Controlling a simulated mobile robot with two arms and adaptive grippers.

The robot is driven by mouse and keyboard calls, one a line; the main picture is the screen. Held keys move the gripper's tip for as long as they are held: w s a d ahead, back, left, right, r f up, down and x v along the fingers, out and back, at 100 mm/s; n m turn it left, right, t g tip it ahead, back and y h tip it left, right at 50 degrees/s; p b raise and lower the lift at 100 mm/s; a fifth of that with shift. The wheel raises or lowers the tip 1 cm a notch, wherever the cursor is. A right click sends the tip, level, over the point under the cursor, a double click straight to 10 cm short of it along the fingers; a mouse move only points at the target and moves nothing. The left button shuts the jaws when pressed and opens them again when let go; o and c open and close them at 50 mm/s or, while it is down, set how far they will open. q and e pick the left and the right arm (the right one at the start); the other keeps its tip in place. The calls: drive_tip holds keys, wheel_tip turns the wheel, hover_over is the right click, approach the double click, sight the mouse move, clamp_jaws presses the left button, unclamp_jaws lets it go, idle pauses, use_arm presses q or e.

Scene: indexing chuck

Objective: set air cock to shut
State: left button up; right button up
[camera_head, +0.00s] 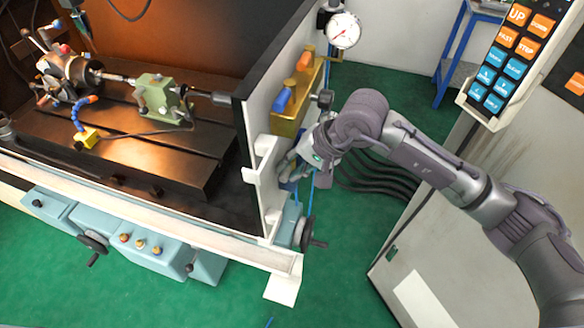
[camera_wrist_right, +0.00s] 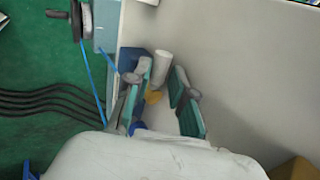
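My right gripper (camera_head: 292,170) is low beside the machine's white side wall, partly hidden by my own wrist. In the right wrist view the gripper (camera_wrist_right: 162,82) is open, its two teal-padded fingers apart. Between and just beyond them are a white cylinder (camera_wrist_right: 162,65) and a small yellow piece (camera_wrist_right: 153,97), with a blue block (camera_wrist_right: 130,60) behind the left finger. These look like the air cock's fittings, but I cannot tell its lever's position. I cannot tell whether the fingers touch anything. My left gripper is not in view.
A blue hose (camera_wrist_right: 92,85) hangs by the fittings. A handwheel (camera_head: 310,235) juts out below. A brass box (camera_head: 288,118) with orange and blue pieces is on the wall above. Black cables (camera_head: 375,178) cross the green floor. A control cabinet (camera_head: 480,200) stands at right.

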drive_tip(key=shift+o, duration=1.3)
drive_tip(key=v, duration=0.8)
